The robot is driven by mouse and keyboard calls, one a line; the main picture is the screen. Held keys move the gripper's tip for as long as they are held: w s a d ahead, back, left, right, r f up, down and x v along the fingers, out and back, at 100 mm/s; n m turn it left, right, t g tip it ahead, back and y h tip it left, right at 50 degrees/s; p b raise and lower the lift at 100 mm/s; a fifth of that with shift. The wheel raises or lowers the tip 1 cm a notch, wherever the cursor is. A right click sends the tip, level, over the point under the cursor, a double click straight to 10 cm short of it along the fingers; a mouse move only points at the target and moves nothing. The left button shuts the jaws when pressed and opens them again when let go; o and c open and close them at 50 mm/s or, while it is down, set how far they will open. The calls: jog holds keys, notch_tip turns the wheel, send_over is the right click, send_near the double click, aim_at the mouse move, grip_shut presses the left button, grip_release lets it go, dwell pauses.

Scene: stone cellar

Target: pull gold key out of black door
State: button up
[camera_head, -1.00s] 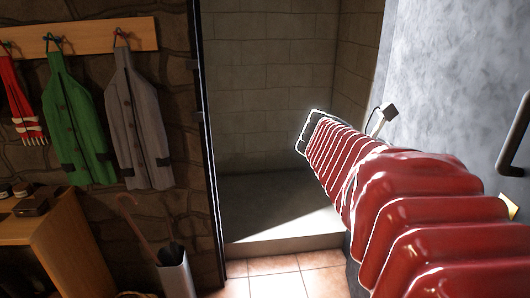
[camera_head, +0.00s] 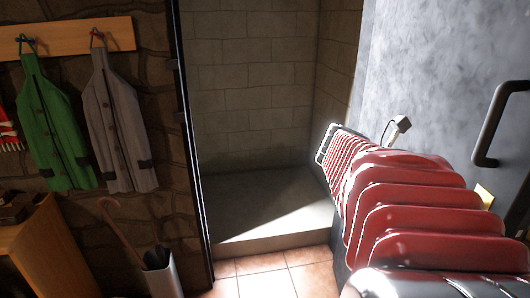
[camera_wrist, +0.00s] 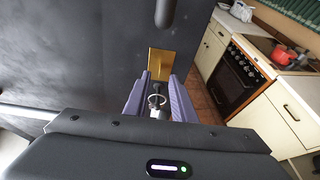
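The black door (camera_head: 420,75) stands at the right in the head view, with a dark bar handle (camera_head: 490,125) and a gold lock plate (camera_head: 484,196). In the wrist view the door (camera_wrist: 60,60) fills the left, and the gold plate (camera_wrist: 160,65) is just beyond my gripper. The key (camera_wrist: 157,100) shows as a greyish ring in front of the plate. How deep its shaft sits in the lock is hidden. My gripper (camera_wrist: 158,95) is open, with its purple fingers apart on either side of the key. My red arm hides the gripper in the head view.
In the wrist view, a stove (camera_wrist: 245,80) with a red pot (camera_wrist: 285,56) and pale cabinets stand at the right. In the head view, a doorway with a stone step (camera_head: 265,205) is in the middle. Coats (camera_head: 120,120) and an umbrella stand (camera_head: 162,272) are at the left.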

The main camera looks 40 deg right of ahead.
jog(key=shift+x, duration=3.1)
grip_shut()
jog(key=shift+w+a, duration=0.5)
jog(key=shift+a, duration=0.25)
jog(key=shift+w+a, duration=0.45)
jog(key=shift+a, duration=0.3)
jog(key=w+a, duration=0.3)
jog(key=a, duration=0.2)
jog(key=shift+w+a, duration=0.35)
jog(key=shift+w, duration=0.05)
jog(key=shift+f, duration=0.1)
jog(key=shift+w, duration=0.15)
